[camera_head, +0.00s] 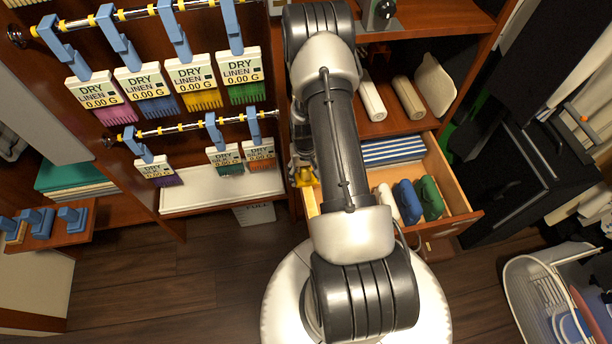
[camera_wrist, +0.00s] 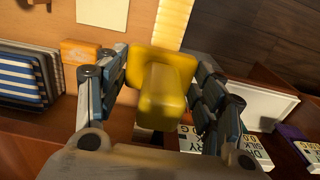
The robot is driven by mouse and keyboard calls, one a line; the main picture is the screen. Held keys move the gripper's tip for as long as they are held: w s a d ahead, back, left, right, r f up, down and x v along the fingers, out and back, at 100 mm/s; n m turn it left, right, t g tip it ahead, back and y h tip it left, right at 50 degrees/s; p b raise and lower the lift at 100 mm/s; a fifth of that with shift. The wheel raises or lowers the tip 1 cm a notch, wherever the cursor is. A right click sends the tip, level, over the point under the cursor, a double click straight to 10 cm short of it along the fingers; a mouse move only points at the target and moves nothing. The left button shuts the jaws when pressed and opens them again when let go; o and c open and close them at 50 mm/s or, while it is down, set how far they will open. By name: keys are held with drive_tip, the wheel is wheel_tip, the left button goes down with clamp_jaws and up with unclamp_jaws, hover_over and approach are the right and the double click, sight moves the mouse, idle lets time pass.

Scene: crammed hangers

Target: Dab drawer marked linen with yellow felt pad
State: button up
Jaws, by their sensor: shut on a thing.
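My gripper (camera_wrist: 163,75) is shut on the yellow felt pad (camera_wrist: 160,95), which fills the space between its fingers in the wrist view. In the head view the yellow pad (camera_head: 305,177) shows left of my arm, at the left side of an open wooden drawer (camera_head: 460,182). Part of that drawer is hidden behind my arm. No linen marking can be read on the drawer front. A pale yellow strip (camera_wrist: 172,22), apparently the drawer's side rim, runs just beyond the pad in the wrist view; contact cannot be told.
The drawer holds striped cloths (camera_head: 393,150) and white, blue and green (camera_head: 429,198) items. An orange block (camera_wrist: 80,51) is near the striped stack in the wrist view. Left are rails of blue hangers with "DRY LINEN" tags (camera_head: 241,68) above a white tray (camera_head: 222,193). A basket (camera_head: 540,262) stands lower right.

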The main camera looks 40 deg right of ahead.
idle(0.5)
drive_tip(key=shift+s+a, duration=0.4)
drive_tip(key=shift+s, duration=0.3)
drive_tip(key=shift+w+d+f, duration=0.1)
drive_tip(key=shift+w, duration=0.05)
drive_tip(key=shift+w+d+b, duration=0.3)
drive_tip(key=shift+w+d, duration=0.1)
drive_tip(key=shift+w, duration=0.25)
drive_tip(key=shift+s+a, duration=0.1)
drive_tip(key=shift+s+a+p, duration=0.3)
drive_tip(key=shift+s+a, duration=0.15)
drive_tip(key=shift+s, duration=0.3)
drive_tip(key=shift+w+d, duration=0.1)
drive_tip(key=shift+w, duration=0.05)
